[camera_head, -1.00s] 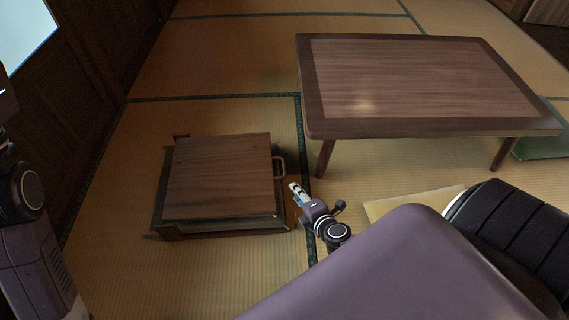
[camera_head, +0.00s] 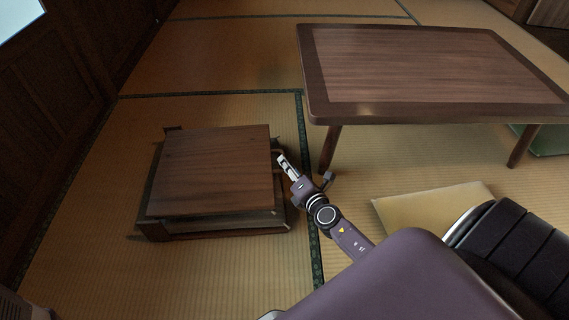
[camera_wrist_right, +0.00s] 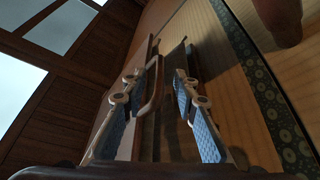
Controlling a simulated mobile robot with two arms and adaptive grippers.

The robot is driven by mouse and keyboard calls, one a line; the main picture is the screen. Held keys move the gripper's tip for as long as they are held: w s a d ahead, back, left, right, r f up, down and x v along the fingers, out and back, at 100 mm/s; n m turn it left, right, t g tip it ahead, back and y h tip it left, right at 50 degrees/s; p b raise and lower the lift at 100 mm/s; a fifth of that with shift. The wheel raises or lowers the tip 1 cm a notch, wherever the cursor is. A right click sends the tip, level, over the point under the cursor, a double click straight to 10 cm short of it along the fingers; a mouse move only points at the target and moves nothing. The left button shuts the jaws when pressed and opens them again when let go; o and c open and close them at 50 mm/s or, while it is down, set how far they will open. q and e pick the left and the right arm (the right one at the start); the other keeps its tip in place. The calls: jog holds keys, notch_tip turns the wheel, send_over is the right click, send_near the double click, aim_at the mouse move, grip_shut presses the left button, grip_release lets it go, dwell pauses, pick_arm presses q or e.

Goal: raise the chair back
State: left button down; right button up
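The chair is a low dark wooden floor chair, with its back (camera_head: 215,170) folded down flat over the seat base (camera_head: 265,222). A loop handle (camera_wrist_right: 152,90) sticks out from the back's edge in the right wrist view. My right gripper (camera_head: 282,160) is at the right edge of the back, by the handle, which it partly hides in the head view. In the wrist view its two blue-padded fingers (camera_wrist_right: 158,125) are spread, with the handle in the gap, nearer the left finger. I cannot tell whether they touch. My left gripper is not in view.
A low wooden table (camera_head: 430,70) stands to the right, its near left leg close to my right gripper. A beige cushion (camera_head: 430,205) lies below the table, and a green one (camera_head: 545,140) at the right edge. Tatami is clear left of and behind the chair.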

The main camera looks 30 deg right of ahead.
jog(key=shift+x, duration=1.45)
grip_shut()
